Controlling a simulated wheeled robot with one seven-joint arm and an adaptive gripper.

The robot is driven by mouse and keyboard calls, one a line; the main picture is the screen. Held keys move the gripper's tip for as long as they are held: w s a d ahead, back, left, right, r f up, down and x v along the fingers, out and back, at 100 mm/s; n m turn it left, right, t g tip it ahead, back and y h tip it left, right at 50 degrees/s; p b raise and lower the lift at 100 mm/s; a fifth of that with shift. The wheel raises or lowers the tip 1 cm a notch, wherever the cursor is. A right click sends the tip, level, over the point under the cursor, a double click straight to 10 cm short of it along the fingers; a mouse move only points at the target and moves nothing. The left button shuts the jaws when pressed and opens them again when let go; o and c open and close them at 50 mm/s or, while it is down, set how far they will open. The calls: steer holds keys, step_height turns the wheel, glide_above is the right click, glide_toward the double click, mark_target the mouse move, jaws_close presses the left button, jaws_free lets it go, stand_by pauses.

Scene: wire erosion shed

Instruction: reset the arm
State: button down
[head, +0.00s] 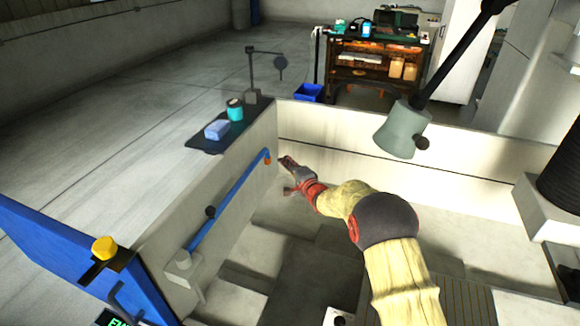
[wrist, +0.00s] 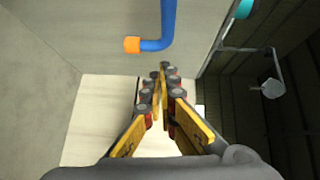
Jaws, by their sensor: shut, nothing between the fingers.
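My gripper (head: 285,162) is at the end of my arm inside the pale-walled tank, with its tips close to the orange end (head: 267,155) of a blue pipe. In the wrist view my gripper (wrist: 163,72) has its yellow and dark fingers closed together with nothing between them. There the blue pipe (wrist: 168,22) and its orange end (wrist: 132,44) lie beyond the fingertips, with a gap in the picture. My arm reaches in from the lower right of the head view, bent and stretched forward.
The pipe (head: 228,208) runs along the tank's left wall. A dark shelf on that wall holds a blue block (head: 217,130) and a teal container (head: 235,110). A lamp (head: 402,130) hangs over the back wall at the right. A tool cart (head: 372,65) stands behind.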

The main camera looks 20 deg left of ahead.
steer(key=s+d+f+n+g+h, duration=0.35)
steer(key=d+f+h, duration=0.25)
steer(key=d+f, duration=0.55)
steer(key=s+d+f+n+g+h, duration=0.2)
steer(key=s+d+n+h, duration=0.15)
steer(key=s+d, duration=0.5)
steer(key=s+d+r, duration=0.8)
steer(key=s+r, duration=0.1)
steer(key=s, duration=0.6)
steer(key=s+d+r+n+g+h, duration=0.1)
steer(key=s+d+r, duration=0.7)
steer(key=s, duration=0.7)
steer(key=s+d+r+h, duration=0.1)
steer(key=s+d+r, duration=0.7)
steer(key=s+r, duration=0.3)
steer(key=s, duration=0.4)
steer(key=shift+d, duration=0.4)
steer(key=shift+h, duration=0.25)
